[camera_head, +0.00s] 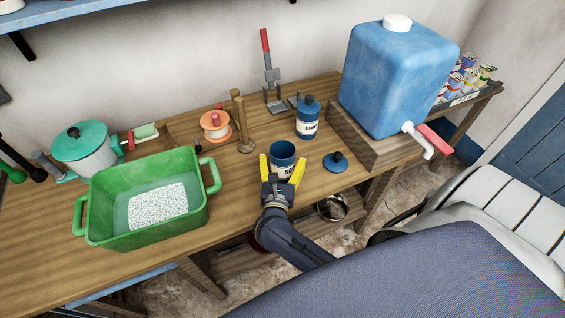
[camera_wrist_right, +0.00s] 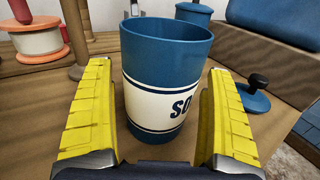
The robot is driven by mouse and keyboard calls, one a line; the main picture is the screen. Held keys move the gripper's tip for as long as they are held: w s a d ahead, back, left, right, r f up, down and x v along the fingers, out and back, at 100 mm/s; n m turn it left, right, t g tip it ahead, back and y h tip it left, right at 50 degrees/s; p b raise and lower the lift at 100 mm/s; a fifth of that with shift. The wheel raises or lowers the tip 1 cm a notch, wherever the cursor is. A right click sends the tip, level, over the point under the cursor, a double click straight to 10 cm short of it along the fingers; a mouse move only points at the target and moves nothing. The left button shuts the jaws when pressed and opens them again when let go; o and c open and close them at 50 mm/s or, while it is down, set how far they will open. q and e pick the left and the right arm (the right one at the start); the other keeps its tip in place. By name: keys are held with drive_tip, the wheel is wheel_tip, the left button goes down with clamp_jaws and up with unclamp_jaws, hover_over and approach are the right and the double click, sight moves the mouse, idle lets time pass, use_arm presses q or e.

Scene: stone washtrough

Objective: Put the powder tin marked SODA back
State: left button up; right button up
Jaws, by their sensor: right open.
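The powder tin (camera_head: 282,155) is blue with a cream label band and stands upright and lidless on the wooden bench. In the right wrist view the tin (camera_wrist_right: 165,75) shows the letters "SO"; the rest of the word is turned out of sight. My right gripper (camera_head: 282,170) has yellow fingers and is open, one finger on each side of the tin. In the wrist view the fingers (camera_wrist_right: 163,115) show gaps to the tin. A blue lid with a dark knob (camera_head: 335,162) lies on the bench to the right of the tin. My left gripper is not in view.
A second, lidded blue tin (camera_head: 307,120) stands behind. A green tub (camera_head: 100,213) with white granules is on the left, near a teal-lidded pot (camera_head: 85,150). A large blue water container (camera_head: 390,80) sits on a wooden block at right. An orange spool (camera_head: 215,125) and wooden pegs (camera_head: 241,125) stand behind.

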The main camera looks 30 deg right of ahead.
drive_tip(key=v, duration=1.2)
drive_tip(key=shift+r, duration=0.1)
